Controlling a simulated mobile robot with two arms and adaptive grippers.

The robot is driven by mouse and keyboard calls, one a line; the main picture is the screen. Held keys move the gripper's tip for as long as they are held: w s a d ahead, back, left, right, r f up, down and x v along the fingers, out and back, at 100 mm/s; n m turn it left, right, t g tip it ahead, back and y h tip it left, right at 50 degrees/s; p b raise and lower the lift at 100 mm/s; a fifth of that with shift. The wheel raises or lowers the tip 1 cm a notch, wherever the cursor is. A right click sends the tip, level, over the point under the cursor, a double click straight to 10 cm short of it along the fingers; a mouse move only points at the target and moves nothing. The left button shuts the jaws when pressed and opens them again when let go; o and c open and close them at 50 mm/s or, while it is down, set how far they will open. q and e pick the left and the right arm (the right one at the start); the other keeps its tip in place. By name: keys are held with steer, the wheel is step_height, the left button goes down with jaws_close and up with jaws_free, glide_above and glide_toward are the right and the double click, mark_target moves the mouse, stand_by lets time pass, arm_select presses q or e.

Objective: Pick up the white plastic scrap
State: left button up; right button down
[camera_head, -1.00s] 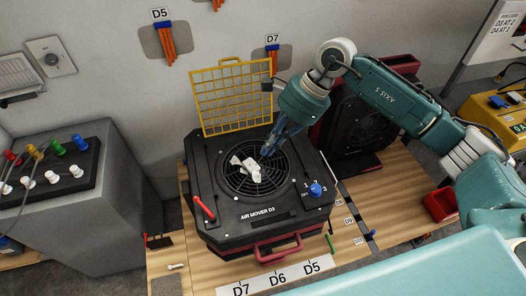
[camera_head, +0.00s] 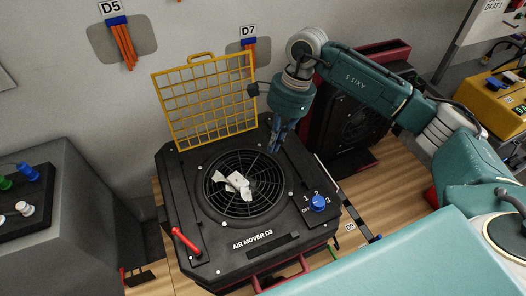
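The white plastic scrap (camera_head: 237,184) is a crumpled piece lying on the round black fan grille (camera_head: 216,203) of the air mover (camera_head: 190,264). My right gripper (camera_head: 275,146) points down above the back right edge of the grille. It is apart from the scrap, up and to its right. Its fingers look close together, but they are too small and dark to tell whether they are open or shut. My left gripper is not in view.
A yellow mesh guard (camera_head: 205,100) stands raised behind the grille. A red lever (camera_head: 186,241) and a blue knob (camera_head: 317,202) stick up from the air mover's top. A second black fan unit (camera_head: 350,125) stands behind my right arm.

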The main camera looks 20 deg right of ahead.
mark_target(184, 201)
steer(key=p+x, duration=0.1)
steer(key=x, duration=0.3)
steer(key=p+x, duration=0.1)
steer(key=x, duration=0.3)
steer(key=shift+s+a+f+p, duration=0.1)
steer(key=shift+s+a+p, duration=0.15)
steer(key=shift+p, duration=0.15)
steer(key=shift+a+p, duration=0.8)
steer(key=shift+a, duration=0.4)
steer(key=shift+a+f, duration=0.15)
steer(key=shift+a, duration=0.6)
steer(key=a+b, duration=0.3)
steer(key=a, duration=0.3)
steer(key=a+b, duration=0.3)
steer(key=a, duration=0.4)
steer(key=a+b, duration=0.4)
steer(key=a, duration=0.2)
steer(key=shift+s+a+f, duration=0.1)
steer(key=shift+s+a, duration=0.2)
steer(key=shift+a, duration=0.15)
